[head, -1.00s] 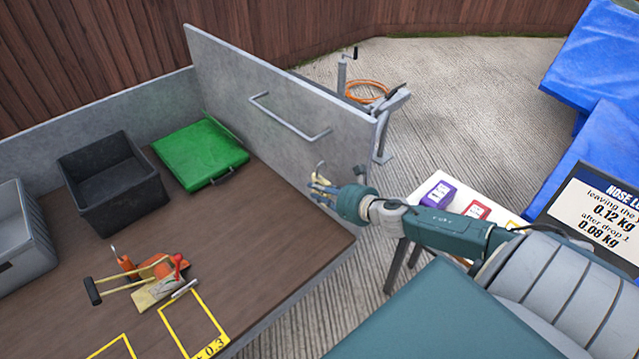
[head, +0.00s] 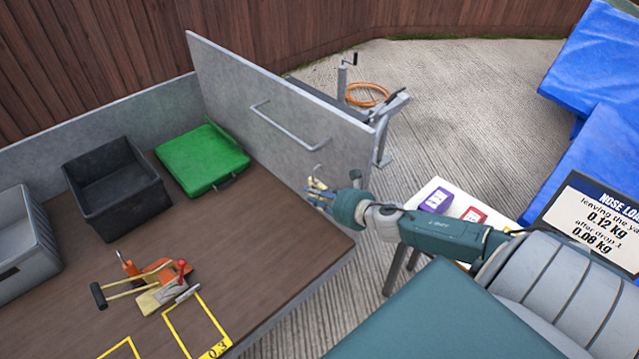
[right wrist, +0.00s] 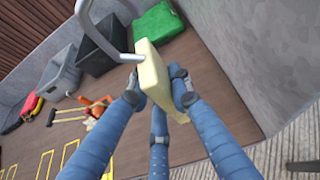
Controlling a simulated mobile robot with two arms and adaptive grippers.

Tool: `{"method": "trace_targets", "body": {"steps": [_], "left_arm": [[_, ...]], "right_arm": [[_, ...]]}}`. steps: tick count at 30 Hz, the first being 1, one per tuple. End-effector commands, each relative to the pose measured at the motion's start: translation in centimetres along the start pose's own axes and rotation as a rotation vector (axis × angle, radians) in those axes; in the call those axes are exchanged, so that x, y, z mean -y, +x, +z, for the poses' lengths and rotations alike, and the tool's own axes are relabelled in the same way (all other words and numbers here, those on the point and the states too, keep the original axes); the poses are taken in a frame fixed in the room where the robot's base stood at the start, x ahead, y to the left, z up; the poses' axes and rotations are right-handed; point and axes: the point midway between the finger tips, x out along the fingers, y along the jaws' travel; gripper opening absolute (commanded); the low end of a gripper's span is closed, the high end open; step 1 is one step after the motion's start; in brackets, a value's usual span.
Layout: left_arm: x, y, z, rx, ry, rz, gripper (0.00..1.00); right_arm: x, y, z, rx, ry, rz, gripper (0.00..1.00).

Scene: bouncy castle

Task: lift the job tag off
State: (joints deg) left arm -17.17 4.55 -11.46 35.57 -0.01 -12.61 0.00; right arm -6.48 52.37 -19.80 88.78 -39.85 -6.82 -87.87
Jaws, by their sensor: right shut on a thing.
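The job tag is a pale yellow block-like piece, seen close up in the right wrist view (right wrist: 153,78). A bent grey metal hook (right wrist: 98,42) reaches its upper left side; I cannot tell whether the tag is still threaded on it. My right gripper (right wrist: 157,95) is shut on the tag, with blue fingers on both sides. The tag is mostly hidden there by the fingers. My left gripper is not in view.
The grey panel (head: 235,90) with a bar handle stands beside my gripper. On the brown deck (head: 265,235) are a black crate (head: 140,205), a green case (head: 200,155), a grey bin (head: 40,250) and several tools. A white table (head: 455,208) with coloured boxes stands right.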

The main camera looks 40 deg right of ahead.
Motion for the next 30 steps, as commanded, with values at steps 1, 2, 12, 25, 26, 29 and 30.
{"method": "trace_targets", "body": {"steps": [1,2,12,25,26,29,30], "left_arm": [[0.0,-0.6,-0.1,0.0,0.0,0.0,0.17],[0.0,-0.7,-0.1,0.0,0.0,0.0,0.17],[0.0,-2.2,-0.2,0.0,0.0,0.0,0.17],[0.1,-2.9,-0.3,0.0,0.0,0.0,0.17],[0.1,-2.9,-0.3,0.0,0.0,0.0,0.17],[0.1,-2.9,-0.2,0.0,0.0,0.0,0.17],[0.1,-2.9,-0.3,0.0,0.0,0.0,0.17]], "right_arm": [[-0.6,-0.1,0.4,0.002,0.002,0.0,0.0],[-0.9,-0.1,0.4,0.002,0.002,0.0,0.0],[-4.3,-0.1,0.4,0.002,0.001,0.0,0.0],[-6.6,0.0,0.2,0.002,0.0,-0.001,0.0],[-6.6,0.0,0.2,0.002,0.0,-0.001,0.0],[-6.6,0.0,0.2,0.002,0.0,-0.001,0.0],[-6.6,0.0,0.2,0.002,0.0,-0.001,0.0]]}}
